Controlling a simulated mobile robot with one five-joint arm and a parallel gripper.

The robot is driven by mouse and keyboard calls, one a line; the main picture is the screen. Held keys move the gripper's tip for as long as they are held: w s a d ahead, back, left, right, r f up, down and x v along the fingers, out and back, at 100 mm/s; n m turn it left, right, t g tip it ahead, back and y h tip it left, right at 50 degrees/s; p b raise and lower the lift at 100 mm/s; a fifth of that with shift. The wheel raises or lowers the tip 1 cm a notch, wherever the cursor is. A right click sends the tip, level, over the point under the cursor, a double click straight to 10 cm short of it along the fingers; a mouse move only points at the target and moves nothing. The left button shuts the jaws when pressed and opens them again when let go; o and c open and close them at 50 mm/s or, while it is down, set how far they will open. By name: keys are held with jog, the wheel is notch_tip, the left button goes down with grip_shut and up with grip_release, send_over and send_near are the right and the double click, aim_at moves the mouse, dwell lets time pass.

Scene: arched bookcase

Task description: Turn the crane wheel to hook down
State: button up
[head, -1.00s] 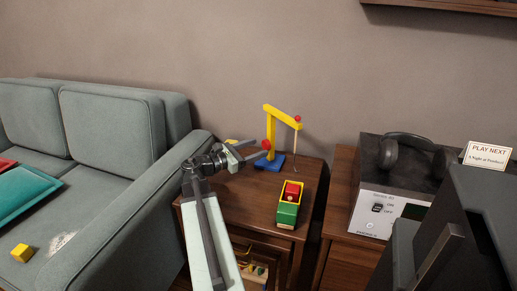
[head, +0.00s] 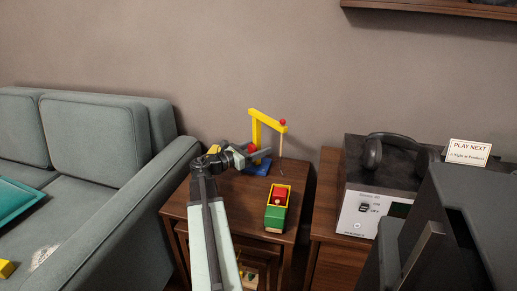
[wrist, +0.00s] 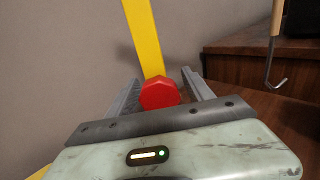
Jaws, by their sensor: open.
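The toy crane has a yellow post and arm (head: 268,120) on a blue base (head: 257,167), standing on the small wooden side table. Its red wheel (wrist: 159,93) sits low on the yellow post and lies between my open fingers in the wrist view; whether they touch it I cannot tell. In the head view my gripper (head: 258,153) is at the wheel and partly covers it. The hook (wrist: 276,78) hangs from the arm tip on a wooden-coloured rod, to the right in the wrist view. In the head view its lower end is just above the tabletop.
A green and yellow toy truck (head: 276,210) with a red load stands on the side table (head: 240,195) in front of the crane. A grey sofa (head: 120,215) is at left. A cabinet with a white-fronted device (head: 362,212) and headphones (head: 390,150) stands at right.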

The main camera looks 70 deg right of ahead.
aim_at(250, 150)
grip_shut()
jog(key=shift+m, duration=1.6)
grip_release()
jog(key=shift+w+a, duration=0.1)
jog(key=v, duration=0.7)
jog(key=shift+w+a, duration=0.15)
jog(key=shift+a, duration=0.15)
